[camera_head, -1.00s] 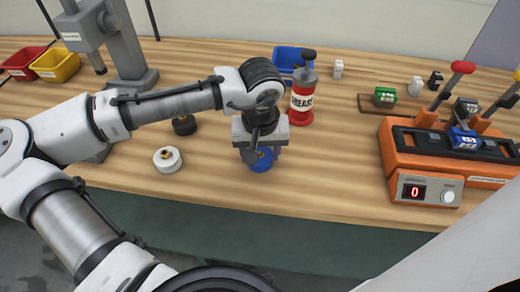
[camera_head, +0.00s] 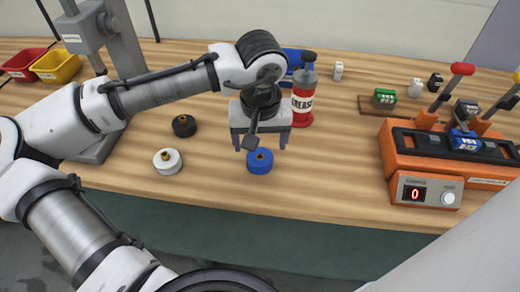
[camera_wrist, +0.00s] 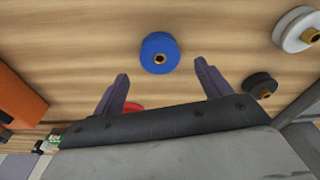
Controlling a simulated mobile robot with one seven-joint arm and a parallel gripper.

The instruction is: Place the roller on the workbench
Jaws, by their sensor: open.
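A blue roller (camera_head: 260,161) with a brass centre stands on the wooden workbench (camera_head: 330,185) near its front edge. In the wrist view the blue roller (camera_wrist: 160,53) lies just beyond and between my spread fingers. My gripper (camera_head: 260,147) is open and empty above the roller, apart from it. In the wrist view my gripper's two fingers (camera_wrist: 162,78) are wide apart. A white roller (camera_head: 168,161) and a black roller (camera_head: 184,125) rest on the bench to the left.
An orange lever machine (camera_head: 420,155) stands at right. Bench between roller and machine is clear.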

